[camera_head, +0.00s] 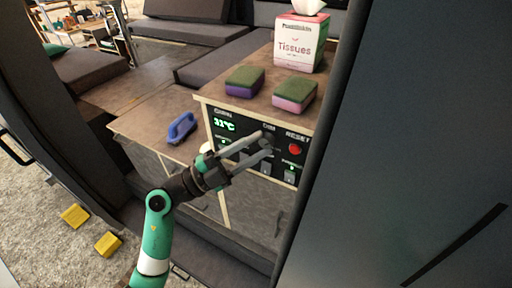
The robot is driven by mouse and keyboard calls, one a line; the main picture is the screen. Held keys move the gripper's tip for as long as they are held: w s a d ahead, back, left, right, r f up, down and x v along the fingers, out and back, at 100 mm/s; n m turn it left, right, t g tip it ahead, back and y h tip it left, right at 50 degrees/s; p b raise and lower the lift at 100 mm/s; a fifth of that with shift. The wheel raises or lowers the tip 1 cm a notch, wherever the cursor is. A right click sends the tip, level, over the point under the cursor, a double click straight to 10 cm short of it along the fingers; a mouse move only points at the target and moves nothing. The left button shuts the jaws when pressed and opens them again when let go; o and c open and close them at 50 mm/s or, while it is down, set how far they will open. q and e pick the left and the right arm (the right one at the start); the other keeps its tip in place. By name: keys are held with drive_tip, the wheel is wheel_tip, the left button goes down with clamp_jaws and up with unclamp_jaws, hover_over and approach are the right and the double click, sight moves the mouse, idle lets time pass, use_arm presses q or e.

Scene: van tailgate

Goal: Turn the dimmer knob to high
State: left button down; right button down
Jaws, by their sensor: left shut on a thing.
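The dimmer knob (266,142) is a small dark knob on the black control panel (226,138) on the cabinet front, under a small label. My left gripper (267,144) reaches it from the lower left, with its two grey fingers closed around the knob. The fingers hide much of the knob, so its setting cannot be read. My right gripper is not in view.
A red reset button (295,149) sits just right of the fingers, with switches below. Two sponges (244,82) and a tissue box (301,42) stand on the cabinet top. A blue-handled brush (181,128) lies on the lower counter. A dark door panel (420,150) fills the right side.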

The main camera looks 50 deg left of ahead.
use_arm(q)
drive_tip(key=m+g, duration=0.1)
drive_tip(key=m, duration=0.1)
drive_tip(key=r+m+g, duration=0.1)
drive_tip(key=m+g, duration=0.2)
drive_tip(key=shift+r+m+g, duration=0.25)
drive_tip(key=shift+m+g, duration=0.05)
drive_tip(key=shift+m, duration=0.1)
drive_tip(key=shift+d+r+m+g+y, duration=0.1)
drive_tip(key=shift+r+m+g+y, duration=0.1)
drive_tip(key=shift+m+g+y, duration=1.05)
drive_tip(key=shift+c, duration=2.4)
unclamp_jaws()
